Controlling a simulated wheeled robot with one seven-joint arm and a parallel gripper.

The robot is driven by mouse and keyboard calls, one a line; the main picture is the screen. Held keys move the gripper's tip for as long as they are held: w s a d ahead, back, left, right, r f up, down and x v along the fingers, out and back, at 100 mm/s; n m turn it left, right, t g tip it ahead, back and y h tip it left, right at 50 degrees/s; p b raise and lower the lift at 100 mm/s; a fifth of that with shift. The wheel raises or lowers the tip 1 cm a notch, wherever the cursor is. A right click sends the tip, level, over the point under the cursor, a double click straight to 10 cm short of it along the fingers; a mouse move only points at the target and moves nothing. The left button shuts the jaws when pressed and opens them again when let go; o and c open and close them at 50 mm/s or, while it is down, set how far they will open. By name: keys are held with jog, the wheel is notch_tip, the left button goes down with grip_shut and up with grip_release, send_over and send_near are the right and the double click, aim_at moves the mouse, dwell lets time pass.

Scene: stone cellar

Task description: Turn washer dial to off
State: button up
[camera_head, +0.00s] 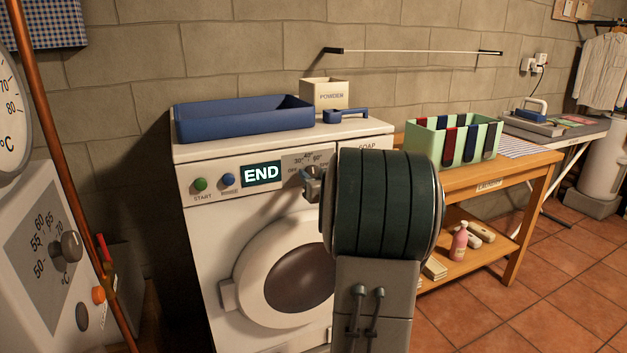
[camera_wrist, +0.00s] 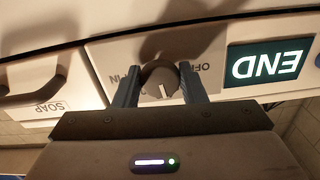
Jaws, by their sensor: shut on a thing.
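The white washer (camera_head: 212,255) stands against the wall, with an END display (camera_head: 261,173) on its panel. The grey round dial (camera_wrist: 160,80) shows in the wrist view, which is upside down. My gripper (camera_wrist: 159,90) is shut on the dial, with a blue-grey finger on each side. The white pointer line on the dial points down in that picture, away from the OFF label (camera_wrist: 209,70), toward the panel's upper edge. In the head view my gripper (camera_head: 313,184) is at the panel, and my arm and fingers hide most of the dial.
A green START button (camera_head: 200,184) and a blue button (camera_head: 228,180) sit left of the display. A blue tray (camera_head: 245,124), a powder box (camera_head: 325,96) and a blue scoop (camera_head: 346,116) are on top. A wooden bench (camera_head: 530,175) stands right; a copper pipe (camera_head: 58,130) runs left.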

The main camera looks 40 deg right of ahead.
jog(key=shift+d+n+b, duration=0.1)
jog(key=shift+n+b, duration=5.2)
jog(key=shift+n, duration=1.9)
jog(key=o, duration=1)
jog(key=shift+r, duration=0.1)
jog(key=shift+p+v, duration=0.8)
jog(key=shift+v, duration=6.15)
